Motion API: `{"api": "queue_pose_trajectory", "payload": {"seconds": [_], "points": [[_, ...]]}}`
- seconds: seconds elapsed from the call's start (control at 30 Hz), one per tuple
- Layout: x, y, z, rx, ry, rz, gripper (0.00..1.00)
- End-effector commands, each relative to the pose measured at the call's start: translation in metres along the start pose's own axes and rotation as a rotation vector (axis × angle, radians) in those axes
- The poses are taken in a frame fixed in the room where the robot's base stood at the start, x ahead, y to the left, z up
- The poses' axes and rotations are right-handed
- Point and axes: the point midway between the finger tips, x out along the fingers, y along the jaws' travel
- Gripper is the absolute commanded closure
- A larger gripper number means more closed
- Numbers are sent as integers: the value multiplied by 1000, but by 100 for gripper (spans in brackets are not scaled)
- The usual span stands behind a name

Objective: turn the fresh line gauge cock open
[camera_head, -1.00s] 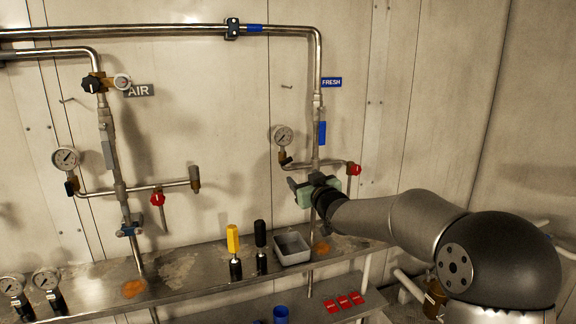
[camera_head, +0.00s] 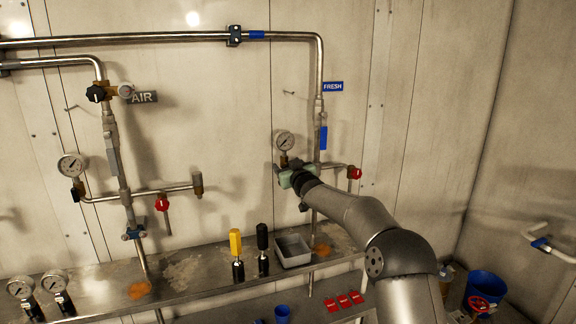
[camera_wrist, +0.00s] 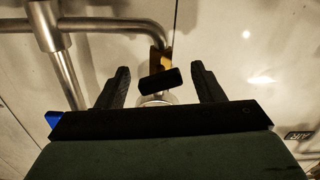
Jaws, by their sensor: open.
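The fresh line gauge (camera_head: 285,141) is a round white dial left of the pipe under the blue FRESH sign (camera_head: 333,86). Its brass cock (camera_head: 284,159) sits just below it, partly hidden by my gripper (camera_head: 281,170). In the wrist view the cock's brass body (camera_wrist: 160,58) and its black handle (camera_wrist: 160,82) show. The handle lies crosswise between the two dark fingers of my gripper (camera_wrist: 161,82), with a gap on each side. My gripper is open and holds nothing. The gauge is mostly hidden behind the handle and gripper in the wrist view.
The fresh pipe (camera_head: 319,112) with a blue lever (camera_head: 323,138) stands right of the cock. A red-handled valve (camera_head: 354,173) is farther right. Below, a shelf carries a grey tray (camera_head: 293,249), a yellow-handled tool (camera_head: 236,243) and a black-handled tool (camera_head: 262,240).

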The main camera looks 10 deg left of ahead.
Motion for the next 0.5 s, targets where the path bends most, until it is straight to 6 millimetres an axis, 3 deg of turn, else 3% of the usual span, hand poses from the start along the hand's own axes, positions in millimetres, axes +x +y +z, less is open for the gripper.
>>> {"api": "queue_pose_trajectory", "payload": {"seconds": [0.17, 0.33, 0.5], "points": [[0, 0, 0, 0, 0, -1, 39], [0, 0, 0, 0, 0, -1, 80], [0, -1, 2, -29, 1, -1, 83]]}}
